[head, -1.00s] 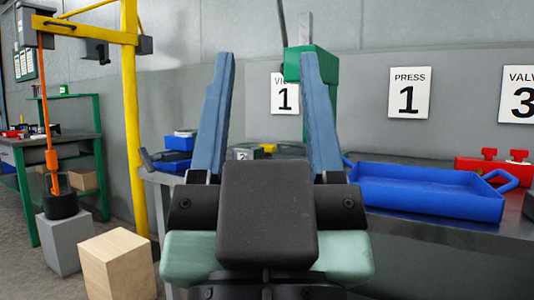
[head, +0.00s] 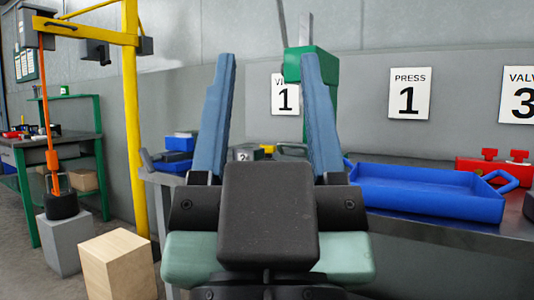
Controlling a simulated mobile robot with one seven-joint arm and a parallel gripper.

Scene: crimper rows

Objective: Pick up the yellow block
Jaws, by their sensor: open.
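A small yellow block (head: 267,149) shows on the workbench in the head view, seen between the fingers of my gripper (head: 224,62). It is small and partly hidden among dark and green items, so its full shape cannot be told. My gripper is open and empty, with its two blue fingers pointing up in the picture and spread apart. The fingers stand in front of the bench, nearer the camera than the yellow block, and do not touch it.
A blue tray (head: 425,207) sits on the grey bench at right, beside red parts (head: 497,166). Blue bins (head: 180,142) stand at the bench's left end. A green press column (head: 309,65) rises behind. A yellow post (head: 133,120) and wooden box (head: 118,266) are at left.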

